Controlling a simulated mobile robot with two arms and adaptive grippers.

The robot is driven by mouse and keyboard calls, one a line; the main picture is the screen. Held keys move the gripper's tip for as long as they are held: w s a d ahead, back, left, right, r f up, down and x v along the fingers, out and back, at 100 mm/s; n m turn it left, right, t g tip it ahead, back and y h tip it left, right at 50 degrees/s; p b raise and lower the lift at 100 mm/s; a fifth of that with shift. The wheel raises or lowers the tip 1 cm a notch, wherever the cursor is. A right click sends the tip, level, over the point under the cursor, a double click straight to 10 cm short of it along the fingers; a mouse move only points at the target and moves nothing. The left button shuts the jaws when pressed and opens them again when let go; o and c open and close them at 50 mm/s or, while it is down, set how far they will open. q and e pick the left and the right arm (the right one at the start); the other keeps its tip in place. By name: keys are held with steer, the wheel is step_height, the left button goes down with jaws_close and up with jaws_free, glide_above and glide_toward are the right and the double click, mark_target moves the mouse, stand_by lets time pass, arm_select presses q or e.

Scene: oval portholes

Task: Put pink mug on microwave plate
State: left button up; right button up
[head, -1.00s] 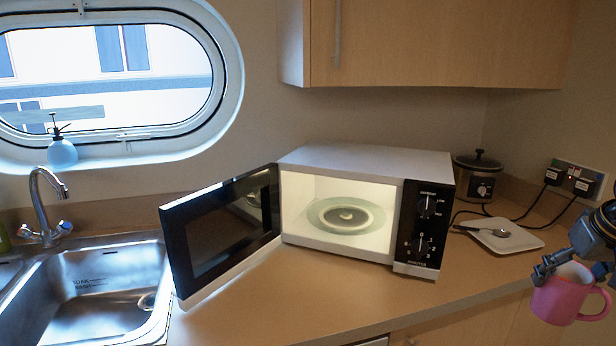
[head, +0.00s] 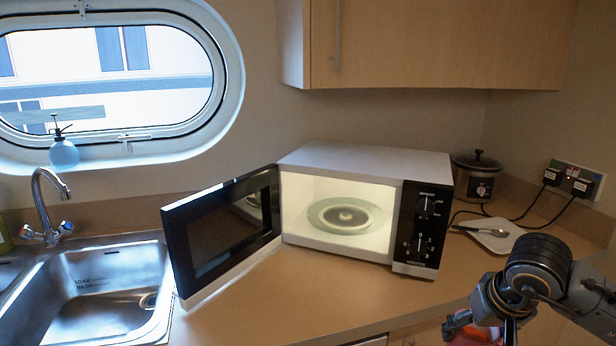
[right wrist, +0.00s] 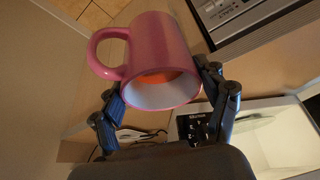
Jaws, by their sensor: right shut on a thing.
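The pink mug (right wrist: 155,55) is held between the two fingers of my right gripper (right wrist: 160,100) in the right wrist view. Its handle is at the left and its pale inside faces the camera. In the head view only a small part of the mug (head: 458,322) shows at the lower right, behind my right gripper (head: 490,310). The microwave (head: 365,165) stands on the counter with its door (head: 225,232) swung open to the left. The round glass microwave plate (head: 346,216) lies inside, lit and empty. My right gripper is in front of the counter, right of the microwave. My left gripper is out of view.
A white dish (head: 490,236) with a spoon lies right of the microwave, and a slow cooker (head: 478,175) stands behind it. A steel sink (head: 100,290) is at the left. Counter (head: 300,300) in front of the microwave is clear. A cupboard (head: 430,45) hangs above.

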steer(key=s+a+f, duration=0.4)
steer(key=s+a, duration=0.1)
steer(key=a, duration=0.5)
steer(key=shift+n, duration=0.4)
steer(key=shift+r, duration=0.1)
